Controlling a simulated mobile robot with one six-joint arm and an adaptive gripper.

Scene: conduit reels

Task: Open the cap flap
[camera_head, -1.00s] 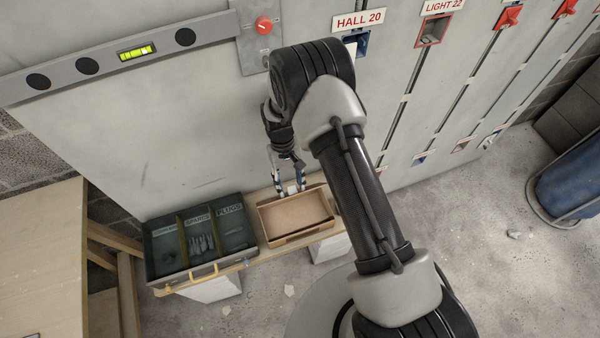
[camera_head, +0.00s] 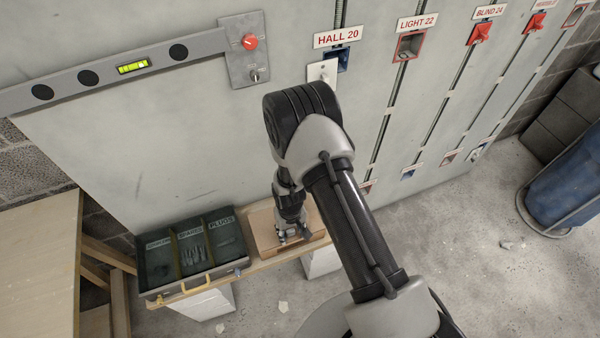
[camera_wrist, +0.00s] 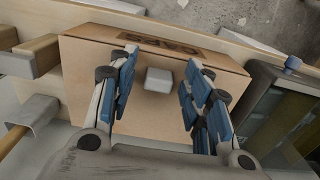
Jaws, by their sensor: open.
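The cap flap appears to be the flat top of a brown cardboard box (camera_head: 262,228) on a wooden shelf. In the wrist view the flap (camera_wrist: 80,75) lies flat, with a small pale grey knob (camera_wrist: 158,79) on it. Upside-down lettering that looks like CAPS (camera_wrist: 160,44) shows along the box. My gripper (camera_head: 292,238) is over the box, pointing down. In the wrist view its open fingers (camera_wrist: 161,66) stand on either side of the knob, with a gap on both sides. The gripper and arm hide part of the box in the head view.
A dark divided tray (camera_head: 150,285) with a PLUGS compartment stands left of the box. The grey wall panel (camera_head: 120,150) rises behind, with a switch plate (camera_head: 245,65) and labelled slots. Open floor (camera_head: 470,240) lies to the right.

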